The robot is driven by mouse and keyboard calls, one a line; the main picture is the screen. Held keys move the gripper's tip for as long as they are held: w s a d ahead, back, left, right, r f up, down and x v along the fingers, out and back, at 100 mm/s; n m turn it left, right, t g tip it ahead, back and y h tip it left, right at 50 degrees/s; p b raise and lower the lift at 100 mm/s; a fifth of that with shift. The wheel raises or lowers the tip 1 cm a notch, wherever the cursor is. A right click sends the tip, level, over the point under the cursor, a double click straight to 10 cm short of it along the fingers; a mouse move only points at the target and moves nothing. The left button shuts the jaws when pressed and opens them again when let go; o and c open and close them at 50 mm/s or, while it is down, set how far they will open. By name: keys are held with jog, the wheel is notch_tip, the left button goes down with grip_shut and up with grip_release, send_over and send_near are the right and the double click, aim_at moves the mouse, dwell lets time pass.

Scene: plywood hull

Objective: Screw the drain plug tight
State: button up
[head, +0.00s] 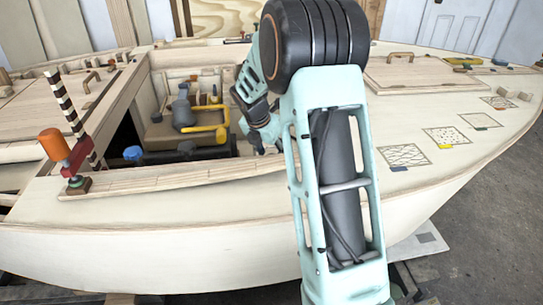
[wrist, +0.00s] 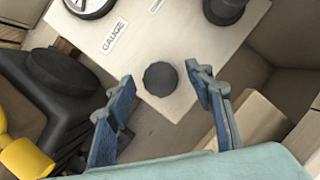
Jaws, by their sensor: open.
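A dark round knob with a scalloped edge (wrist: 160,79), which may be the drain plug, sits on a pale panel (wrist: 140,45) in the wrist view. No readable label marks it as such. My gripper (wrist: 161,90) is open, with one blue finger on each side of the knob in the picture. The fingers look apart from it; I cannot tell the depth between them. In the head view my gripper (head: 266,132) reaches into the open well of the hull, partly hidden by my arm. I cannot make out the knob there.
A GAUGE label (wrist: 114,37) and a dark cylindrical fitting (wrist: 226,8) are on the panel. A black round part (wrist: 62,70) and a yellow pipe (wrist: 25,158) lie left. The well's wooden front rim (head: 165,181) lies below my gripper in the head view.

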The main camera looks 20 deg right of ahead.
jog(key=shift+c, duration=0.6)
jog(key=c, duration=1)
jog(key=shift+c, duration=0.2)
jog(key=shift+r+p, duration=0.1)
jog(key=shift+p, duration=0.2)
